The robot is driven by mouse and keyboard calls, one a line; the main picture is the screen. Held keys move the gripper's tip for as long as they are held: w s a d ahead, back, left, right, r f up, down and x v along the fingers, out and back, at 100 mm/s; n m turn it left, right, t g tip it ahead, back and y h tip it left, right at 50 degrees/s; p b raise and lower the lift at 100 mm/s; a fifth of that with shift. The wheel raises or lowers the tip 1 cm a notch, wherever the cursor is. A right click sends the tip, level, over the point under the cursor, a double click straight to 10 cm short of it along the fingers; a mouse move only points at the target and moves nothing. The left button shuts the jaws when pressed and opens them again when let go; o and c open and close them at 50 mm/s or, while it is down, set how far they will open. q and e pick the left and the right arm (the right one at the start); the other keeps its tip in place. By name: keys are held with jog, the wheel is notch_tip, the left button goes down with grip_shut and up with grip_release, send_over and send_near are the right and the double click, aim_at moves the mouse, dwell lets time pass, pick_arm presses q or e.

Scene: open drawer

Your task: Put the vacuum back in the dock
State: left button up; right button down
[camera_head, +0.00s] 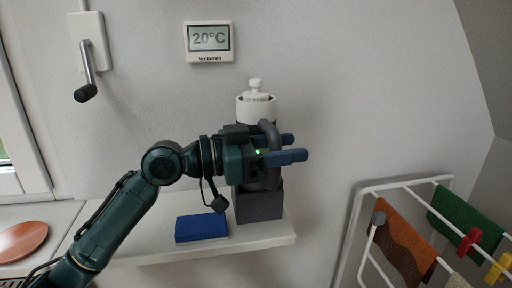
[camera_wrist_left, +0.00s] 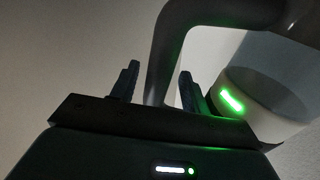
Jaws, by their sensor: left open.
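The handheld vacuum (camera_head: 256,108) stands upright, with a white top, a dark body and a grey loop handle (camera_head: 272,140). Below it is the dark grey box-shaped dock (camera_head: 260,206) on the shelf. My gripper hides the join, so I cannot tell if the vacuum is fully seated. My left gripper (camera_head: 298,147) is open at the handle, its blue fingers pointing right. In the left wrist view the handle (camera_wrist_left: 168,50) passes between the spread fingers (camera_wrist_left: 157,82), with a green light on the vacuum body (camera_wrist_left: 238,98) beside them. My right gripper is out of view.
A blue book-like block (camera_head: 202,228) lies on the white shelf (camera_head: 262,238), left of the dock. A drying rack (camera_head: 352,215) with cloths stands at the right. A thermostat (camera_head: 209,42) and a crank handle (camera_head: 87,80) are on the wall. The wall right of the vacuum is clear.

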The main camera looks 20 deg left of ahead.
pick_arm(q)
jog(key=b+v, duration=0.4)
jog(key=v, duration=0.9)
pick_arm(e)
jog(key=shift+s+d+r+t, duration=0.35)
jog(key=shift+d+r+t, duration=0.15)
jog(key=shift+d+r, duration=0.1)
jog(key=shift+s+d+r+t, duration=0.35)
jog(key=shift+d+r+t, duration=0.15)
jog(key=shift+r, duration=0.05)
pick_arm(q)
jog(key=shift+s+r, duration=0.15)
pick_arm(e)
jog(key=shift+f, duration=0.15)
